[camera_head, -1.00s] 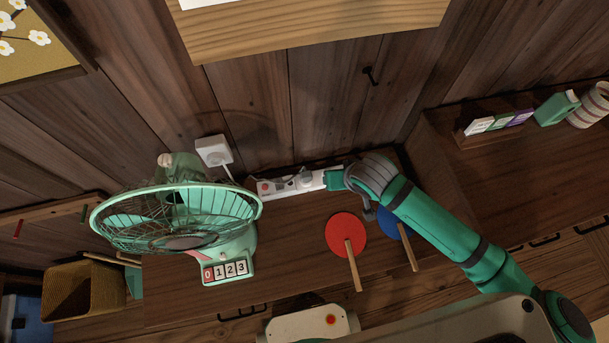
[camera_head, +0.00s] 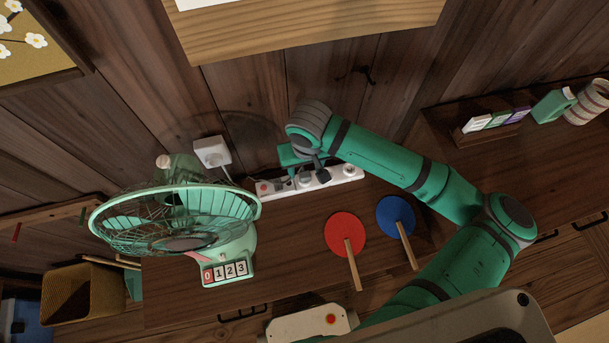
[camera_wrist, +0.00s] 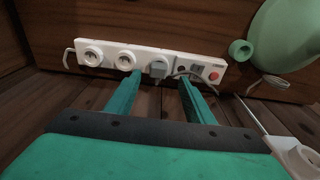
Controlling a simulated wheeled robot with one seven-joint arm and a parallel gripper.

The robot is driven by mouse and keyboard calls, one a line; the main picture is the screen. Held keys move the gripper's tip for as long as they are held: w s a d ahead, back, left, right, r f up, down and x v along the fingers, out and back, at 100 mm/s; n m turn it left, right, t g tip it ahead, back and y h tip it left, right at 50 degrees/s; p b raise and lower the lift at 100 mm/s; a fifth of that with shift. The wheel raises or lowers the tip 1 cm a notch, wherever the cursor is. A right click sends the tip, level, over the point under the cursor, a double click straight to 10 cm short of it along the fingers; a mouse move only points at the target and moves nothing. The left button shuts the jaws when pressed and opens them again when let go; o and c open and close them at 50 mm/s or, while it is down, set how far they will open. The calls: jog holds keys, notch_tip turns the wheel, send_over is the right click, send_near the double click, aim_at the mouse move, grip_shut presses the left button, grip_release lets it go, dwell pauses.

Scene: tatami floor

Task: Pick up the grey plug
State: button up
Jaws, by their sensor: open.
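The grey plug (camera_wrist: 158,68) sits in a white power strip (camera_wrist: 105,50), between the open sockets and the red switch, in the wrist view. The strip also shows in the head view (camera_head: 334,180), along the back of the wooden surface by the wall. My gripper (camera_wrist: 160,80) is open and empty; its two green fingers point at the strip, one on each side of the plug, which appears just beyond the tips. In the head view my gripper (camera_head: 290,157) is over the strip's left half, and the wrist hides the plug or leaves it unclear.
A green fan (camera_head: 175,215) stands left of the strip. A white wall plug (camera_head: 213,152) with a cable is above it. A red paddle (camera_head: 346,235) and a blue paddle (camera_head: 396,215) lie in front. A wooden shelf (camera_head: 310,35) juts out above.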

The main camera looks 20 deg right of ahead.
aim_at(305, 174)
jog(key=shift+w+d+f, duration=0.1)
jog(key=shift+w+f, duration=0.05)
jog(key=shift+f, duration=0.8)
jog(key=shift+w+f, duration=0.2)
jog(key=shift+f, duration=0.7)
jog(key=shift+w+d+f, duration=0.1)
jog(key=shift+w+f, duration=0.05)
jog(key=shift+f, duration=0.8)
jog(key=c, duration=1.1)
